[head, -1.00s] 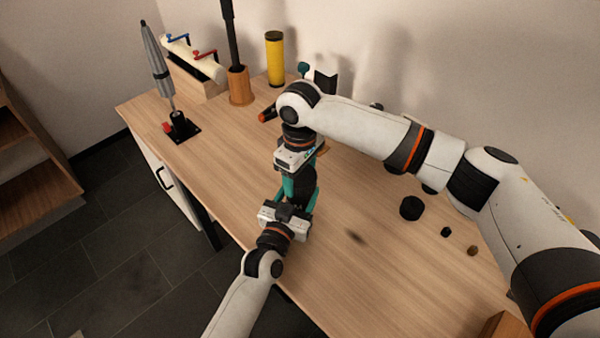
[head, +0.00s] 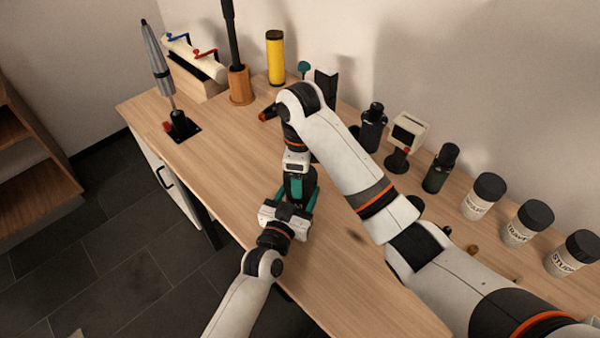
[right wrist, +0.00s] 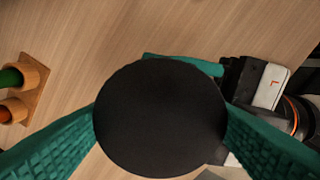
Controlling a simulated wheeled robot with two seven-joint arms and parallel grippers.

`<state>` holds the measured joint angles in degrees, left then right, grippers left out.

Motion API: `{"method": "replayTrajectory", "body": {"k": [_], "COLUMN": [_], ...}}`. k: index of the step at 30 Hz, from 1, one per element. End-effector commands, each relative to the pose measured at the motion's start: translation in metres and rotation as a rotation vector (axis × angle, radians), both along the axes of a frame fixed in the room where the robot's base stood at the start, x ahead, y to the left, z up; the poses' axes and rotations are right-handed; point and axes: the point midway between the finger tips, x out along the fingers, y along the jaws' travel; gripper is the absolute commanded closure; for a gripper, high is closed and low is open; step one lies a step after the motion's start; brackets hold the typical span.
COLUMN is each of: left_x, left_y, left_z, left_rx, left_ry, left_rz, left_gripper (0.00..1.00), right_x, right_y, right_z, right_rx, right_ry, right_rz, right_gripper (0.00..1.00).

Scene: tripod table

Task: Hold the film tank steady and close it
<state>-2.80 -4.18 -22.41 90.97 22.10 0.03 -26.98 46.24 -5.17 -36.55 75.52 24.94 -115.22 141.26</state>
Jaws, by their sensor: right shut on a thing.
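The black film tank (head: 298,188) stands upright near the front edge of the table, partly covered by my grippers. My left gripper (head: 297,197) comes from the front, with its teal fingers on both sides of the tank. One of its fingers (right wrist: 185,63) shows behind the lid in the right wrist view. My right gripper (right wrist: 160,125) points down over the tank, its teal fingers shut on the round black lid (right wrist: 160,118). The lid is right above or on the tank; its seating is hidden.
Several labelled jars (head: 526,224), a green-black bottle (head: 440,168) and a black bottle (head: 372,127) line the back. A yellow cylinder (head: 275,58), a wooden-based stand (head: 239,85) and a grey tool on a black base (head: 180,127) stand to the left. The left tabletop is mostly clear.

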Motion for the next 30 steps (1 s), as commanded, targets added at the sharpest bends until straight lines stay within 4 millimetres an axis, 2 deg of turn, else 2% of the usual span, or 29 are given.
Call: {"method": "replayTrajectory", "body": {"k": [2,6,7,11,22,29,30], "left_x": [0.0,0.0,0.0,0.0,0.0,0.0,0.0], "left_y": [0.0,0.0,0.0,0.0,0.0,0.001,0.001], "left_z": [-0.001,-0.001,-0.001,-0.001,-0.001,-0.001,-0.001], "left_rx": [0.003,0.004,0.004,0.003,0.003,0.003,0.003], "left_ry": [0.002,0.002,0.002,0.002,0.002,0.002,0.002], "left_rz": [0.0,0.0,0.0,0.0,0.0,0.0,0.0], "left_gripper": [1.0,1.0,1.0,1.0,1.0,1.0,1.0], "right_x": [0.0,0.0,0.0,0.0,0.001,0.003,0.003], "right_y": [0.0,0.0,0.0,0.0,0.0,-0.002,-0.002], "right_z": [0.001,0.001,0.001,0.001,0.004,0.027,0.037], "right_rx": [0.0,-0.001,-0.001,-0.001,0.0,-0.005,-0.002], "right_ry": [-0.001,-0.002,-0.002,-0.002,-0.005,-0.01,-0.012], "right_rz": [-0.114,-0.098,-0.097,-0.096,-0.092,-0.094,-0.093], "right_gripper": [0.55,0.55,0.29,0.08,0.07,0.07,0.07]}}
